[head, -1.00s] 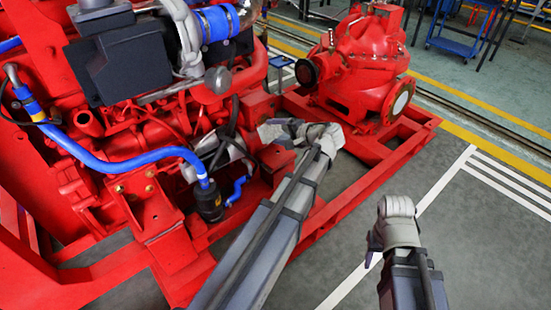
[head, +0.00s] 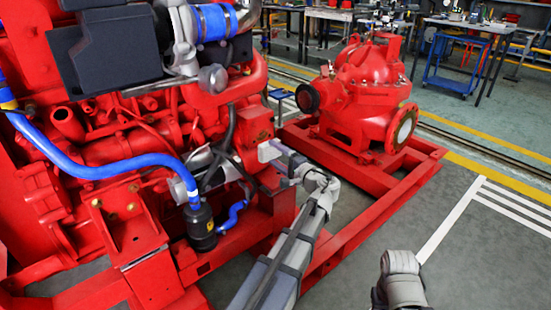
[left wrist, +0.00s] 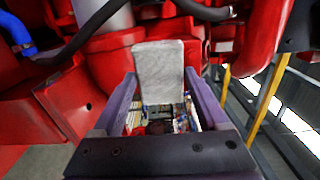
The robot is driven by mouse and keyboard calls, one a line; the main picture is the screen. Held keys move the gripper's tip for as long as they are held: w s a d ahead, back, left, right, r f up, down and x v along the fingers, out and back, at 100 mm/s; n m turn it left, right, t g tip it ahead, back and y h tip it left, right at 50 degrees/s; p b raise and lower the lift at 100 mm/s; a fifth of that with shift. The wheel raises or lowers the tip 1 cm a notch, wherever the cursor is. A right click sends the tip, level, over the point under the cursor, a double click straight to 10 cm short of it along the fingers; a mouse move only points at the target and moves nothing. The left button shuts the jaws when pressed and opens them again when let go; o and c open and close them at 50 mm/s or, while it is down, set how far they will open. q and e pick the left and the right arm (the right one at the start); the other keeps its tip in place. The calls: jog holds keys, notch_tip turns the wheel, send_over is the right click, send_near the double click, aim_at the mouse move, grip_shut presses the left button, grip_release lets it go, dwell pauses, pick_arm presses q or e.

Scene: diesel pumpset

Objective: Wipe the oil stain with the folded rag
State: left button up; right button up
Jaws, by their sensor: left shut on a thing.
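The folded rag (head: 269,150) is a small pale grey-white pad at the tip of my left gripper (head: 284,157), close to the red engine's side. In the left wrist view the rag (left wrist: 158,70) stands upright between the two purple fingers of my left gripper (left wrist: 158,98), which is shut on it. I cannot make out the oil stain in either view. The grey wrist of my right arm shows at the lower right of the head view; its fingers cannot be made out.
The red engine (head: 110,140) with blue hoses (head: 95,165) fills the left. The red pump (head: 365,95) stands behind on the red base frame (head: 345,240). Clear grey floor (head: 480,260) lies at right.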

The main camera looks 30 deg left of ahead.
pick_arm(q)
jog(key=shift+a, duration=0.15)
jog(key=shift+x, duration=2.85)
jog(key=shift+x, duration=0.95)
jog(key=shift+w, duration=0.1)
jog(key=shift+w+d, duration=0.3)
jog(key=shift+w, duration=0.3)
jog(key=shift+w+d, duration=0.3)
jog(key=shift+w, duration=0.3)
jog(key=shift+w+d, duration=0.3)
jog(key=shift+w, duration=0.3)
jog(key=shift+w+d, duration=0.2)
jog(key=shift+w, duration=0.45)
jog(key=shift+w+d, duration=0.25)
jog(key=shift+w, duration=0.45)
jog(key=shift+w+d, duration=0.2)
jog(key=shift+w, duration=0.45)
jog(key=shift+s+d, duration=0.1)
